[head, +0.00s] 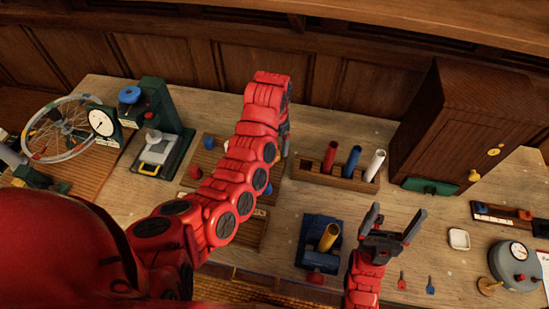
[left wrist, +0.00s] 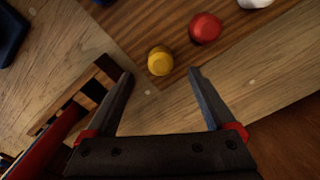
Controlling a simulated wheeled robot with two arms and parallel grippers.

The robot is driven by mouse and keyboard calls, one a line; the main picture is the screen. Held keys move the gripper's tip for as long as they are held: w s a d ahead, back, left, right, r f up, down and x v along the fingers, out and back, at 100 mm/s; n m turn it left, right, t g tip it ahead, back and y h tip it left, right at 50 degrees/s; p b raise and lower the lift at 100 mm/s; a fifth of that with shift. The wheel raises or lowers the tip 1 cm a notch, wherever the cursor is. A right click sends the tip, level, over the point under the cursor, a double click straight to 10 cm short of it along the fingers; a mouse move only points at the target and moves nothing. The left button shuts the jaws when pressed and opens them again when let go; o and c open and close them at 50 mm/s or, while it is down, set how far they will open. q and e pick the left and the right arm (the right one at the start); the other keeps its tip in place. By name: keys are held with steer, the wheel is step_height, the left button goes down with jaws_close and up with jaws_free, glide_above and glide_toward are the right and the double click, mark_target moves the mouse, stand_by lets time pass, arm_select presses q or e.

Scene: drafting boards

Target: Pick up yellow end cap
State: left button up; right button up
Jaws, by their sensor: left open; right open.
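The yellow end cap (left wrist: 160,61) is a small round cap on a wooden board (left wrist: 180,20), seen in the left wrist view. It lies just beyond and between the tips of my left gripper (left wrist: 161,75), which is open and empty. A red cap (left wrist: 205,28) lies beside it, to the upper right, and part of a white cap (left wrist: 255,3) shows at the top edge. In the head view my left arm hides the yellow cap and most of the left gripper. My right gripper (head: 396,214) is open and empty, right of the blue vise.
A wooden rack (head: 310,172) holds red, blue and white tubes, right of my left gripper. A blue vise (head: 318,262) holds a yellow tube (head: 328,237). A wooden cabinet (head: 440,125) stands at the back right. A green press (head: 160,115) stands at left.

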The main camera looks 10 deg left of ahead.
arm_select(q)
step_height(320, 180, down, 5)
steer(key=shift+s+a+f+b, duration=0.1)
steer(key=shift+s+a+b, duration=0.05)
steer(key=shift+b, duration=0.75)
jaws_close()
step_height(320, 180, up, 10)
steer(key=p, duration=0.6)
steer(key=shift+r, duration=0.2)
steer(key=shift+f, duration=0.1)
